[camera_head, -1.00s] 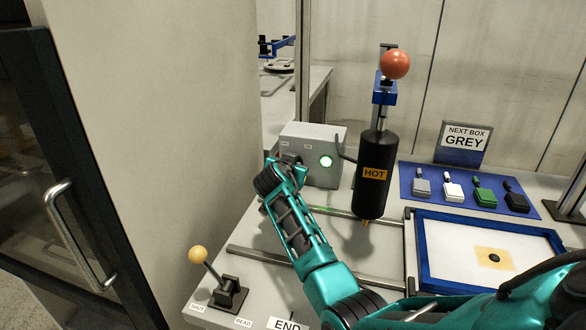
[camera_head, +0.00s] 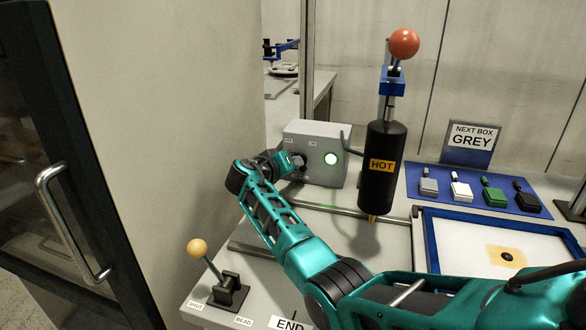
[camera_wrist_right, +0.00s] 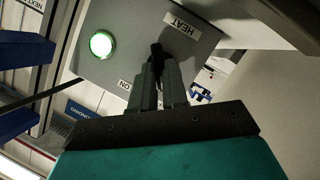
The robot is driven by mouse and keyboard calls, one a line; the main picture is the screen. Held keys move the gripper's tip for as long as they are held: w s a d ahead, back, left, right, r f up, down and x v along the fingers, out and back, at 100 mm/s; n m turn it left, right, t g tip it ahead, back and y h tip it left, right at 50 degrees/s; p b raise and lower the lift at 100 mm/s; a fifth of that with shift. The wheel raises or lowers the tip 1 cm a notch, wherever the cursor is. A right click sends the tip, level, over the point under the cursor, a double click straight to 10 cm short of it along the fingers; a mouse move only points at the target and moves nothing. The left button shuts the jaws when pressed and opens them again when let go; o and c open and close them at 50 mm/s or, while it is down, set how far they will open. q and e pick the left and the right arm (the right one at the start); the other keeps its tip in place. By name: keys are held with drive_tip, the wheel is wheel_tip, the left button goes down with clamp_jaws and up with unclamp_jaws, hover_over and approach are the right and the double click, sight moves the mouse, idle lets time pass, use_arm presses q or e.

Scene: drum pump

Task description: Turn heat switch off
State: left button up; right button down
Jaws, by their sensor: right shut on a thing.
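The grey heat box (camera_head: 338,137) stands on the bench, left of the black cylinder. Its round green light (camera_head: 330,158) is lit; the light also shows in the wrist view (camera_wrist_right: 102,44). My right gripper (camera_head: 297,162) reaches the box front from the left, beside the light. In the wrist view its two fingers (camera_wrist_right: 157,72) are shut on the small black heat switch (camera_wrist_right: 156,50), between the HEAT and ON labels. The fingers hide most of the switch, so I cannot tell its exact setting. My left gripper is out of view.
The black HOT cylinder (camera_head: 377,190) hangs close right of the box, with an orange ball (camera_head: 404,43) above. A yellow-knobbed lever (camera_head: 197,247) stands at the front left. A blue-framed tray (camera_head: 426,255) and a blue mat (camera_head: 412,181) with several small boxes lie right.

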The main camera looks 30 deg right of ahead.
drive_tip(key=shift+n, duration=0.4)
drive_tip(key=shift+r+h, duration=0.1)
drive_tip(key=shift+h, duration=0.2)
drive_tip(key=c, duration=1.1)
unclamp_jaws()
drive_tip(key=shift+c, duration=0.2)
drive_tip(key=v, duration=1.2)
drive_tip(key=shift+a+r, duration=0.15)
drive_tip(key=shift+a, duration=0.25)
drive_tip(key=shift+s, duration=0.1)
